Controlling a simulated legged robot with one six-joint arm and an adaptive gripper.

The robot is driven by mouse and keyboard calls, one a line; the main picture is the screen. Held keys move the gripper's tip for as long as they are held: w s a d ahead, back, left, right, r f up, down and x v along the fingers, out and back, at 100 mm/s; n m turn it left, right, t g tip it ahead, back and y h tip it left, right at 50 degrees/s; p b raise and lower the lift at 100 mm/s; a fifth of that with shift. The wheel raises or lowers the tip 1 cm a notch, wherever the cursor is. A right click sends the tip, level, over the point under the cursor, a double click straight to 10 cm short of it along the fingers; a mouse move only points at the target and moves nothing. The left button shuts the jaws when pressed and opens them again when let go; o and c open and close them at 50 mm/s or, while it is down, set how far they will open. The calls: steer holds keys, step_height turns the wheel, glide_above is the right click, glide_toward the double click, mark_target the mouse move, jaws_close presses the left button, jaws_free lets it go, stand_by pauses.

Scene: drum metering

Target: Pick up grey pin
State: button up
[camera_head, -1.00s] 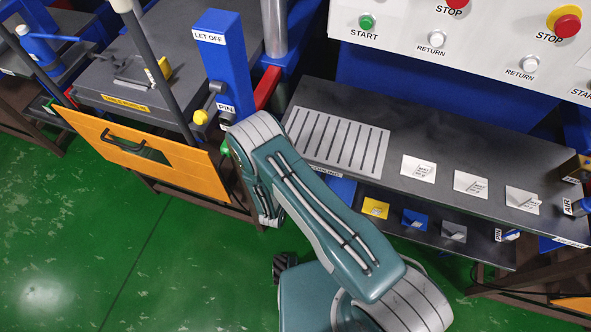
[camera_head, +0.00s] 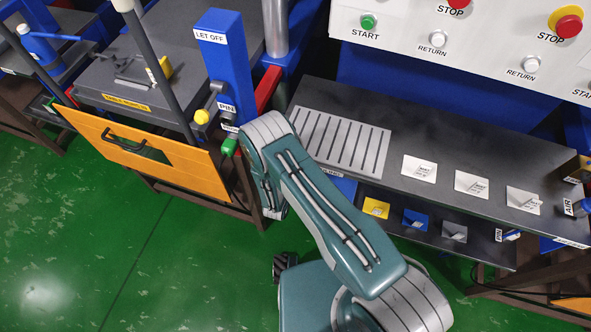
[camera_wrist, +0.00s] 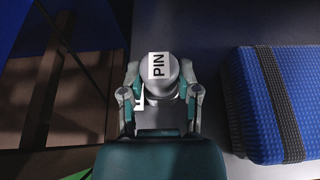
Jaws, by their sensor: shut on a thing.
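The grey pin (camera_wrist: 165,72) shows in the wrist view as a round grey piece with a white PIN label on its top. My gripper (camera_wrist: 161,92) has one finger on each side of it and is shut on it. A dark grey surface lies behind the pin. How deep the pin sits is hidden. In the head view my forearm covers the gripper and the pin.
A blue padded block with a dark strap (camera_wrist: 280,100) lies right of my gripper in the wrist view. In the head view a blue post (camera_head: 222,60) and an orange panel (camera_head: 150,155) stand left of my arm. A slotted plate (camera_head: 340,140) lies on the dark bench to the right.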

steer(key=shift+r, duration=0.1)
steer(key=shift+r, duration=0.65)
step_height(320, 180, up, 2)
steer(key=shift+r, duration=0.1)
steer(key=s+a, duration=0.3)
steer(key=s, duration=0.5)
steer(key=s+a, duration=0.3)
steer(key=s, duration=0.6)
steer(key=shift+r, duration=1.95)
